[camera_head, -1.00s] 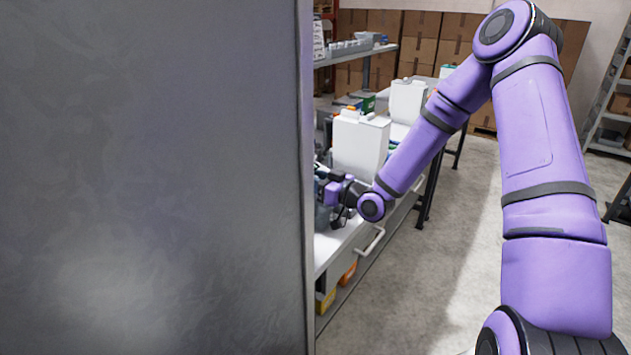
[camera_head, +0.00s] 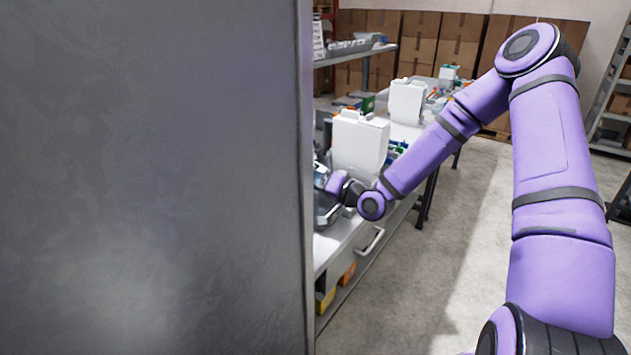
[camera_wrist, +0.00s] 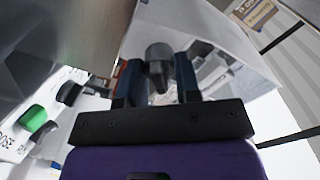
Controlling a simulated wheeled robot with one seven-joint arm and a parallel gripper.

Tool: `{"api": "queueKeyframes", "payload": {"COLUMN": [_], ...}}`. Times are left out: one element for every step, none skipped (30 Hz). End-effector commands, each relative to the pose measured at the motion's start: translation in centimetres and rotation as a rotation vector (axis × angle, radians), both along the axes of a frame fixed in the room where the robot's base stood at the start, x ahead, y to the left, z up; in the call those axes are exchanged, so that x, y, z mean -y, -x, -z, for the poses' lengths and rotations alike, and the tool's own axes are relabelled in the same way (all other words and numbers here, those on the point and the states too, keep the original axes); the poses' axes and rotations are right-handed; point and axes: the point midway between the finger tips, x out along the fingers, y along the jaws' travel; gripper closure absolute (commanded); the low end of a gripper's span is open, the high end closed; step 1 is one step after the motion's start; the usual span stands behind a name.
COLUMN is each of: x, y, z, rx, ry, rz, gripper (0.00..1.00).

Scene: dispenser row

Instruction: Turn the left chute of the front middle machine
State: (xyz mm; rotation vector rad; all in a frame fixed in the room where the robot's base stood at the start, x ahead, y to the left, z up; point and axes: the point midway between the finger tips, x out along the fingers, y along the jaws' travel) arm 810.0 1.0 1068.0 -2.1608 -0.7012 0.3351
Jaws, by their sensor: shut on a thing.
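The nearest white machine (camera_head: 358,143) stands on the bench at the middle of the head view. A second white machine (camera_head: 406,101) stands behind it. In the wrist view, my gripper (camera_wrist: 159,80) is shut on a dark grey rounded chute (camera_wrist: 159,54), which sits between its two blue-black fingers under the white machine body (camera_wrist: 195,25). In the head view, my wrist (camera_head: 343,188) is beside the front left of the nearest machine; the fingertips are hard to make out there. Whether the held chute is the left one cannot be told from these views.
A large grey metal panel (camera_head: 150,180) fills the left of the head view and hides part of the bench (camera_head: 345,238). A green part (camera_wrist: 32,120) and black parts lie left in the wrist view. The floor right of the bench is clear.

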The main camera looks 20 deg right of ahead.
Motion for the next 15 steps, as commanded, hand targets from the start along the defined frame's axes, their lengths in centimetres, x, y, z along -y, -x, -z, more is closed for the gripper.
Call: {"api": "queueKeyframes", "payload": {"x": [0.07,0.1,0.1,0.09,0.1,0.1,0.11,0.13,0.11,0.1,0.11,0.15,0.13,0.1,0.13], "y": [-0.01,-0.02,-0.04,-0.03,-0.03,-0.03,-0.04,-0.04,-0.04,-0.04,-0.04,-0.05,-0.04,-0.05,-0.04], "z": [0.05,0.07,0.03,0.04,0.06,0.09,0.09,0.1,0.1,0.1,0.13,0.15,0.13,0.13,0.19], "rx": [-0.025,-0.043,-0.065,-0.081,-0.098,-0.12,-0.138,-0.153,-0.176,-0.192,-0.21,-0.232,-0.248,-0.265,-0.288], "ry": [-0.036,-0.06,-0.091,-0.113,-0.137,-0.167,-0.192,-0.214,-0.244,-0.268,-0.291,-0.322,-0.345,-0.369,-0.399], "rz": [0.001,0.002,0.002,0.002,0.002,0.002,0.002,0.002,0.002,0.001,0.002,0.002,0.001,0.001,0.002], "gripper": [0.93,0.93,0.93,0.93,0.93,0.93,0.93,0.93,0.93,0.93,0.93,0.93,0.93,0.93,0.93]}}
